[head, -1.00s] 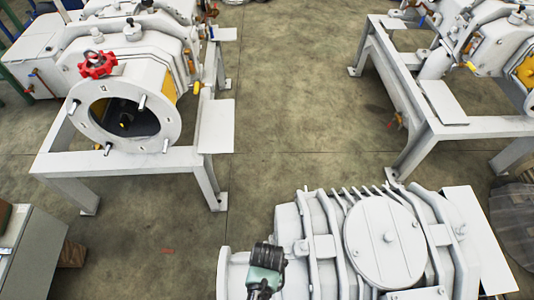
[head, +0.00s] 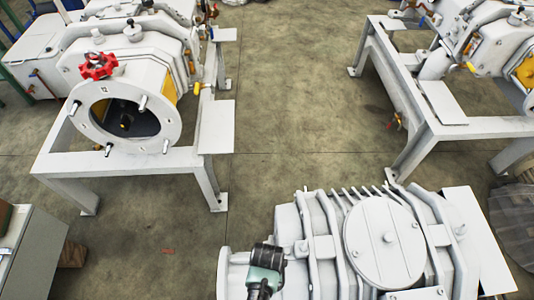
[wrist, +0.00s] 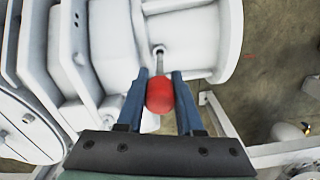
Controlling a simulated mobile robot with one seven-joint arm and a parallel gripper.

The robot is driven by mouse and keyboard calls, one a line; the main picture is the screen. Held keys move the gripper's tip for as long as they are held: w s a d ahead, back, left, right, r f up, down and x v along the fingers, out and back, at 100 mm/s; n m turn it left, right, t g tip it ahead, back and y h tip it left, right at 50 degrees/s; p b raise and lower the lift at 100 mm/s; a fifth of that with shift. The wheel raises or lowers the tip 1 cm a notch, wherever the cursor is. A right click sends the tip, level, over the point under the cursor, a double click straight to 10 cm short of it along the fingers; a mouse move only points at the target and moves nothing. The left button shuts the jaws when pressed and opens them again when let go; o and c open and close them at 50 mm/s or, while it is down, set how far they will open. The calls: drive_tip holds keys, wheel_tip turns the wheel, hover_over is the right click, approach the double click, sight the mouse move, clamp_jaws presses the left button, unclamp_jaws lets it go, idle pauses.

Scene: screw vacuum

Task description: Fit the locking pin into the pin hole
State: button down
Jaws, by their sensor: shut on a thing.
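The locking pin has a red ball knob (wrist: 160,96) and a thin metal shaft (wrist: 160,63). In the wrist view my gripper (wrist: 162,80) has its two blue fingers shut on the sides of the red knob. The shaft points away from me toward a small round boss, likely the pin hole (wrist: 158,48), on the white vacuum machine. The shaft's tip meets this boss in the picture; I cannot tell how deep it sits. In the head view the dark and green end of my arm (head: 266,268) is over the left part of the near machine (head: 320,250), and the pin is hidden.
A flanged machine with a red handwheel (head: 98,65) stands on a white frame at the upper left. Another framed machine (head: 500,45) is at the upper right. A grey cabinet (head: 35,255) is at the lower left. The concrete floor (head: 290,100) between is clear.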

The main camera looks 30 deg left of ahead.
drive_tip(key=shift+f+b, duration=3.6)
drive_tip(key=shift+f, duration=1.2)
drive_tip(key=shift+c, duration=2.4)
unclamp_jaws()
drive_tip(key=shift+r, duration=0.1)
wheel_tip(320, 180, up, 13)
drive_tip(key=p, duration=0.5)
